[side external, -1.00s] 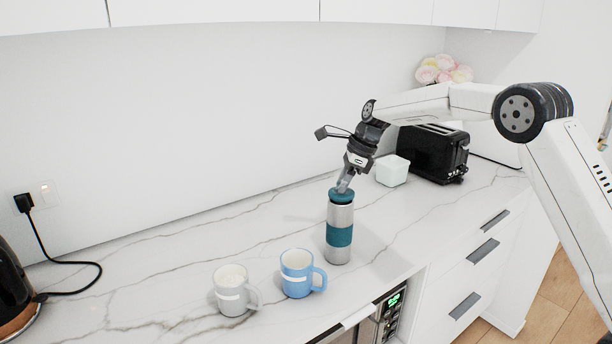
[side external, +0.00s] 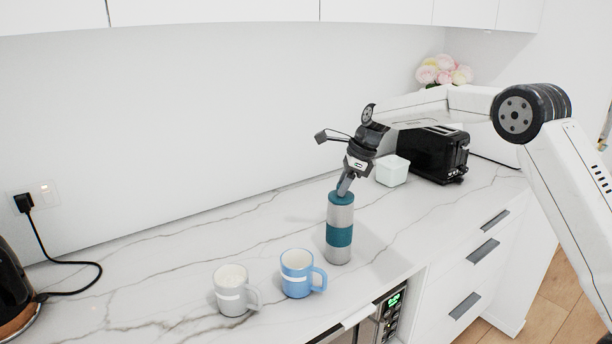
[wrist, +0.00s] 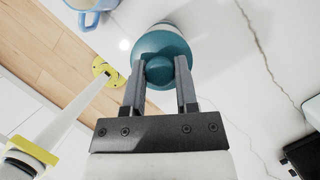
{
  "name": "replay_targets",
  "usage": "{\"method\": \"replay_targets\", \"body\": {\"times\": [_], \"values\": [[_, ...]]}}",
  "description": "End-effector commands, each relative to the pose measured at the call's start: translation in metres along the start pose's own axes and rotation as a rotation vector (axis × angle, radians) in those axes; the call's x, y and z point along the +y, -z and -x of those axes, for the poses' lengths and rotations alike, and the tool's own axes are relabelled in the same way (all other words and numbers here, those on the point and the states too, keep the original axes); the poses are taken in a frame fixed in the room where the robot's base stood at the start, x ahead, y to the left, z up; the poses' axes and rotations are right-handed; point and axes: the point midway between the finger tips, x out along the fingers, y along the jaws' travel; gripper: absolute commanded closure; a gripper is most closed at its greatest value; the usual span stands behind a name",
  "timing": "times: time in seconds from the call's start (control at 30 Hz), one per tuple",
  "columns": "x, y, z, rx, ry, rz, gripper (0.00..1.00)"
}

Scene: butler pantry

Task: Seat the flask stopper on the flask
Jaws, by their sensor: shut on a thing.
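The flask (side external: 340,219), a steel cylinder with a teal band, stands upright on the marble counter. The teal flask stopper (side external: 341,197) is at the flask's mouth, with no clear gap seen between them in the side view. My gripper (side external: 343,189) is above it, tilted, its fingers shut on the stopper's knob. In the wrist view the two fingers of my gripper (wrist: 160,82) hold the round knob of the teal stopper (wrist: 161,48). The stopper covers most of the flask (wrist: 168,23) there, so how deep it sits is hidden.
A blue mug (side external: 297,274) and a grey mug (side external: 231,291) stand left of the flask. A pale square container (side external: 392,171) and a black toaster (side external: 432,155) are behind it to the right. The counter's front edge is close to the flask.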

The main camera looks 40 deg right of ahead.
Motion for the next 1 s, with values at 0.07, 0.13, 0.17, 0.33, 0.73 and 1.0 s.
{"method": "replay_targets", "body": {"times": [0.07, 0.13, 0.17, 0.33, 0.73, 1.0], "values": [[0.0000, 0.0002, -0.0006, 0.000, 0.000, 0.000, 1.00], [0.0000, 0.0002, -0.0007, 0.000, 0.000, 0.000, 1.00], [0.0000, 0.0002, -0.0006, 0.000, 0.000, 0.000, 1.00], [0.0001, 0.0002, -0.0006, 0.000, 0.000, 0.000, 1.00], [0.0001, 0.0003, -0.0007, 0.000, 0.000, 0.000, 0.09], [0.0001, 0.0002, -0.0005, 0.000, 0.000, 0.000, 0.00]]}}
